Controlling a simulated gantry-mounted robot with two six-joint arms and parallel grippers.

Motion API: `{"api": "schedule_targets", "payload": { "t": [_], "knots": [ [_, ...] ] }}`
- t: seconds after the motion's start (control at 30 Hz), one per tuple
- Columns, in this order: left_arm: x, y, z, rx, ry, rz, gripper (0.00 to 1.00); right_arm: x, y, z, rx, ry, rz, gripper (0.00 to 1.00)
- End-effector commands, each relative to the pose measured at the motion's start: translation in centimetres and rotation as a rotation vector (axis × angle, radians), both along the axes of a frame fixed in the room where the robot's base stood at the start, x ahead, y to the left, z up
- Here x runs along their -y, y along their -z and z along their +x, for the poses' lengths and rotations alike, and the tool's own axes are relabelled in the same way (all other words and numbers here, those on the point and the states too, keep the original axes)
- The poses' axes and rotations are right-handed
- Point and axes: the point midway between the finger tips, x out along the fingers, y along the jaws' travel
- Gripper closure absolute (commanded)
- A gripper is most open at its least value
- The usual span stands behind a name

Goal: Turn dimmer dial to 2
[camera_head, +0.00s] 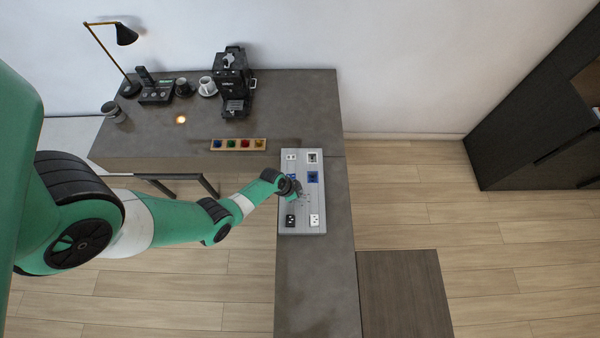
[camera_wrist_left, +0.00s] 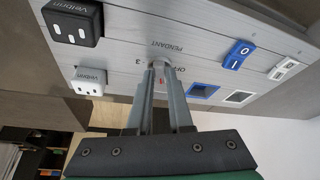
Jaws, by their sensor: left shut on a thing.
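A light grey panel (camera_head: 318,200) lies on the narrow arm of the dark counter; it also fills much of the left wrist view (camera_wrist_left: 135,25). In the left wrist view the dimmer dial (camera_wrist_left: 158,66) is a small grey knob below the word PENDANT, with OFF, a 3 and a red mark around it. My left gripper (camera_wrist_left: 158,72) is shut on the dial, with its two fingers converging there. The fingers hide much of the dial, and I cannot tell its exact setting. In the head view my left gripper (camera_head: 296,188) covers the dial. My right gripper is out of view.
Black (camera_head: 291,221) and white (camera_head: 314,220) sockets and a blue switch (camera_wrist_left: 238,54) sit on the panel around the dial. A coloured-button strip (camera_head: 239,144), coffee machine (camera_head: 234,80), cup (camera_head: 207,86) and lamp (camera_head: 124,35) stand farther back. The counter below the panel is clear.

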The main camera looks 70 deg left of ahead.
Motion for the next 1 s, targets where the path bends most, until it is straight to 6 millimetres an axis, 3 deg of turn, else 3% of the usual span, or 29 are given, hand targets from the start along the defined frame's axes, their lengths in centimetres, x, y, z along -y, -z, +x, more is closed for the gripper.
{"api": "schedule_targets", "payload": {
  "t": [0.17,0.53,1.0],
  "knots": [
    [-0.28,0.35,-0.01,-0.001,0.164,0.001,1.00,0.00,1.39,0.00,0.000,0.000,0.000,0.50],
    [-0.62,0.00,0.09,-0.003,0.515,-0.001,1.00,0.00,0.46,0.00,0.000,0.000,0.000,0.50],
    [-0.91,0.17,0.34,0.000,0.825,0.003,1.00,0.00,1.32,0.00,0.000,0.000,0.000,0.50]
  ]
}}
